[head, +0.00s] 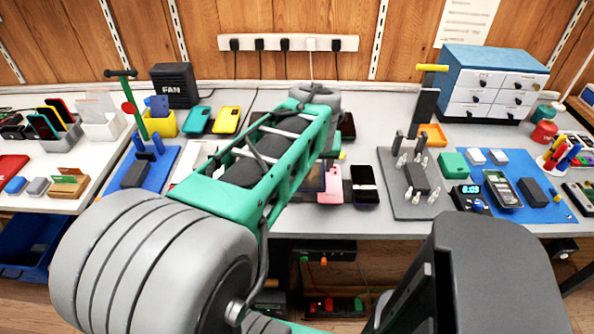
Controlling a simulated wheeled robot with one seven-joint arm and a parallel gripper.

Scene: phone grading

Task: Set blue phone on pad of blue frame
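A frame with a blue base (112,183) stands at the left on the bench. It has a dark pad (135,175), short blue posts (150,146) and a green upright with a red knob. No phone shows on that pad. I cannot clearly pick out the blue phone; a small blue item (159,105) stands in a yellow holder behind the frame, and my arm hides part of the bench middle. My arm crosses the centre of the head view, and its end drops behind its own links, so my gripper is hidden.
Teal (198,119) and yellow (228,119) phones lie behind the arm. A pink phone (331,188) and a dark phone (364,185) lie right of it. A second frame with a grey base (400,206) stands at right, beside a blue mat and drawer cabinet (492,80).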

